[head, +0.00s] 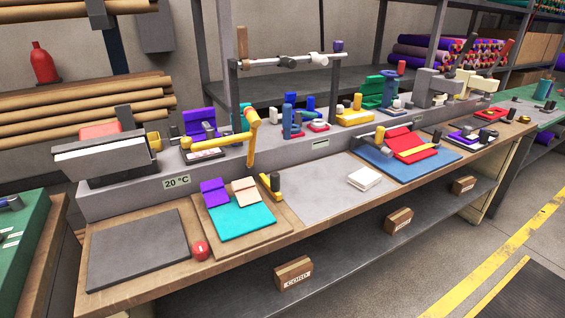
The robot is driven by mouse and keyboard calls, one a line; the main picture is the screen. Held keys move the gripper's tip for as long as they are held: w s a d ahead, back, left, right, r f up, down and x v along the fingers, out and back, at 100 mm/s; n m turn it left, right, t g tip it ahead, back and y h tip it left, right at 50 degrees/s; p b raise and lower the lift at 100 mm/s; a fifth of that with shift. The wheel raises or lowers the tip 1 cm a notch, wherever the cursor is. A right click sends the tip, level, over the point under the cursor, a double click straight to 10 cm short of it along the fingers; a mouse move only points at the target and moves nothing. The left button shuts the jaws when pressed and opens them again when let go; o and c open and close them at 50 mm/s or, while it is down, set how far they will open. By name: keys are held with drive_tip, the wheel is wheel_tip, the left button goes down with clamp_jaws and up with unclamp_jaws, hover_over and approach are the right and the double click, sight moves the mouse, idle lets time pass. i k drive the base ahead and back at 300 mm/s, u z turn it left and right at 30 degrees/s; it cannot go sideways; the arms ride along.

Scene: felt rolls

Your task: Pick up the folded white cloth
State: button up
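The folded white cloth (364,179) is a small, flat, pale square in the head view. It lies on a light grey sheet (315,197) on the workbench, near the sheet's right side and the bench's front edge. Nothing covers its top. A blue mat (450,158) lies just to its right. My gripper does not show in this view.
A yellow-handled tool (270,186) lies left of the cloth. A board with a teal sheet (240,215), a red ball (200,250) and a dark grey plate (137,250) sit further left. A raised grey ledge (180,182) with several devices runs behind.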

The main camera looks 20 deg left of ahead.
sight(365, 179)
drive_tip(key=u, duration=0.6)
drive_tip(key=i, duration=1.1)
drive_tip(key=u, duration=0.5)
